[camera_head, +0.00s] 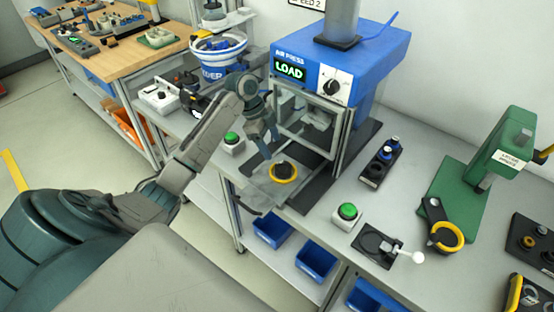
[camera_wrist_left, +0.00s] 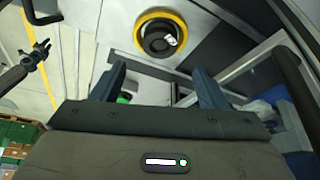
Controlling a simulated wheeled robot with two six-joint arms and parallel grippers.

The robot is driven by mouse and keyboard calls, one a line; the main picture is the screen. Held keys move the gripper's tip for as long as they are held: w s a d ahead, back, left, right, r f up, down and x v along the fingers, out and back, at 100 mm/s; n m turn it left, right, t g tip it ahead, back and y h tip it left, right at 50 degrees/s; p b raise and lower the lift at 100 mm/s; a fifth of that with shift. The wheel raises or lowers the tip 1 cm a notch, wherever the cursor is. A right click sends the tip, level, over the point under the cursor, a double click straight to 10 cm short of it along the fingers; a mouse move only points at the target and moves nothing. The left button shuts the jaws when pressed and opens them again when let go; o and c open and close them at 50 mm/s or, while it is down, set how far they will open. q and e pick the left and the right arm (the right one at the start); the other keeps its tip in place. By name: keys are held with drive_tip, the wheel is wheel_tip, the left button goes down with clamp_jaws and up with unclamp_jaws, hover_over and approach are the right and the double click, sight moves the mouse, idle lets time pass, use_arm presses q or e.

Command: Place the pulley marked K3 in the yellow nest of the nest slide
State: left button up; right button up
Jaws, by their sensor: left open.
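The nest slide (camera_head: 262,188) is a grey plate pulled out in front of the blue air press. Its yellow nest (camera_head: 294,177) is a ring; it also shows in the left wrist view (camera_wrist_left: 140,29). A dark round part with a small white mark (camera_wrist_left: 158,38) sits inside the ring and looks like a pulley. Its marking is too small to read. My left gripper (camera_head: 269,151) is open and empty, above and just behind-left of the nest. Its two fingers stand apart below the nest in the wrist view. My right gripper is not in view.
The blue air press (camera_head: 377,50) shows LOAD, with its guard frame beside my gripper. Green buttons (camera_head: 231,138) and (camera_head: 347,211) flank the slide. A black holder (camera_head: 371,171) with blue-topped parts stands right. A green press (camera_head: 470,175) and another yellow ring (camera_head: 459,235) are farther right.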

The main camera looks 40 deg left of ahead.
use_arm(q)
drive_tip(key=shift+v, duration=1.5)
